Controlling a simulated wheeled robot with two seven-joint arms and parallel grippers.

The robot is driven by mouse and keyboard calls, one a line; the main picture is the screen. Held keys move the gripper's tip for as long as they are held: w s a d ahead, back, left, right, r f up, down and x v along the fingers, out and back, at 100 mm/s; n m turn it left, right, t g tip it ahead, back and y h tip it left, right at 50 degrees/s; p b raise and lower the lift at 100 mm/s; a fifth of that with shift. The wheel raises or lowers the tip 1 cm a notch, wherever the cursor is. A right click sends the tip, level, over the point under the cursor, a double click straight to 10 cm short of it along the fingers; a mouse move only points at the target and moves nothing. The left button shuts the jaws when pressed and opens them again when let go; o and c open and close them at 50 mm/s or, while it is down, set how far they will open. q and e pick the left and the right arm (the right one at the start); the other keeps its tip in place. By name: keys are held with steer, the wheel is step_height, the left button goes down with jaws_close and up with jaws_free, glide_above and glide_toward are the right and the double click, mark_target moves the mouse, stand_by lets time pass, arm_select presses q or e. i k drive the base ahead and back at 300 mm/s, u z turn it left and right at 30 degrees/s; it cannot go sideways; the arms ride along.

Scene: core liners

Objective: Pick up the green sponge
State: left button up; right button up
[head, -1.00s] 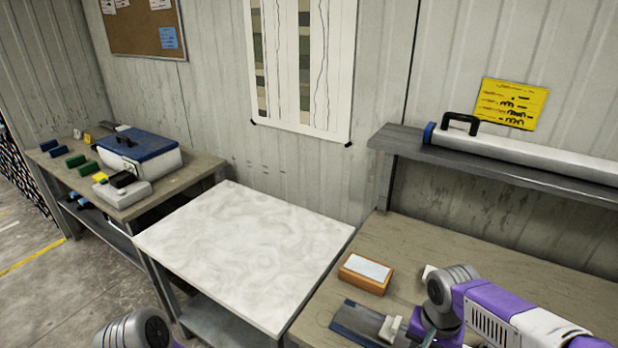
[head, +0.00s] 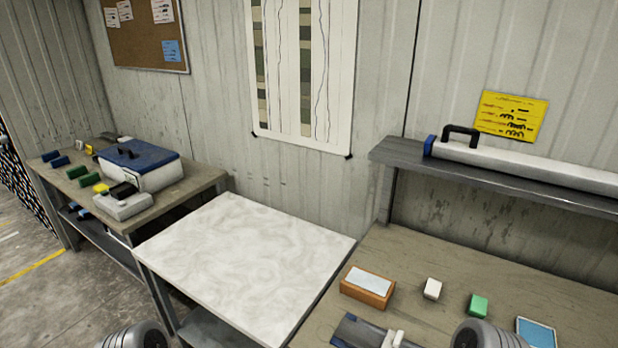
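A small green block, which looks like the green sponge (head: 478,306), lies on the brown wooden bench at the lower right. A white block (head: 432,289) lies to its left and a blue-topped flat item (head: 536,332) to its right. A rounded grey part of my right arm shows at the bottom edge just below the green sponge. A similar part of my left arm shows at the bottom left. Both grippers are out of the picture, so their state is hidden.
An orange-brown box with a pale top (head: 368,286) and a dark blue-grey tray (head: 362,333) sit on the bench. A grey shelf (head: 400,152) holds a long white tube above it. The pale stone-topped table (head: 245,255) is clear. A cluttered table (head: 200,182) stands at left.

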mark_target(478, 305)
steer(key=z, duration=1.35)
